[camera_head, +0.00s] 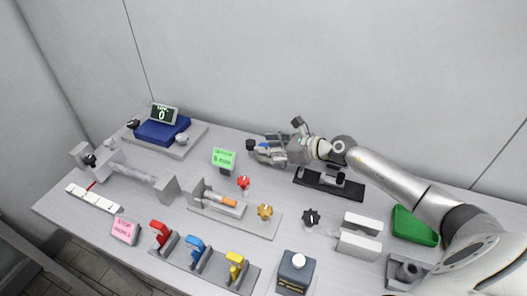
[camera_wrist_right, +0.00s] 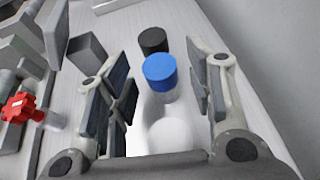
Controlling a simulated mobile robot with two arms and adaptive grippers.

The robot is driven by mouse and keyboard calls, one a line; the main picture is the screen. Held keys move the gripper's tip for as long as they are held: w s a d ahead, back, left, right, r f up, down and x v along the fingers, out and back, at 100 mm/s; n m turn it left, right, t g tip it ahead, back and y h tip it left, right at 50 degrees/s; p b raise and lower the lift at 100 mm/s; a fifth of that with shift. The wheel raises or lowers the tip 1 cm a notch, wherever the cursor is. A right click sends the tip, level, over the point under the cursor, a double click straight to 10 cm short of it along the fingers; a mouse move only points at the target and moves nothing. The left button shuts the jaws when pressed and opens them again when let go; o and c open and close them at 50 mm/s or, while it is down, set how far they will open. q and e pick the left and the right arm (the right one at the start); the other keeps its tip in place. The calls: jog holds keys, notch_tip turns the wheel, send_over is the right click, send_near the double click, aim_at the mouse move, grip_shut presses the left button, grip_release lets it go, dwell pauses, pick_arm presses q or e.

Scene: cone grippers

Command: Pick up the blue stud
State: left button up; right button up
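The blue stud (camera_wrist_right: 160,72) shows in the right wrist view as a bright blue cap on a pale, clear-looking stem, standing on the light table. My right gripper (camera_wrist_right: 156,84) is open, with one finger on each side of the stud. Bare space shows between the cap and each finger, so it is not gripped. In the head view my right gripper (camera_head: 267,151) reaches in from the right, low over the back of the table, and its fingers partly hide the stud there. My left gripper is not in view.
A black-capped stud (camera_wrist_right: 153,41) stands just beyond the blue one. A red knob (camera_head: 243,182) is in front of the gripper. A green sign (camera_head: 223,158) stands to its left. A black fixture (camera_head: 330,182) lies below my right forearm. The grey wall is close behind.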

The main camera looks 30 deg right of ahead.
jog(key=c, duration=0.9)
jog(key=shift+o, duration=0.2)
jog(key=shift+r, duration=0.1)
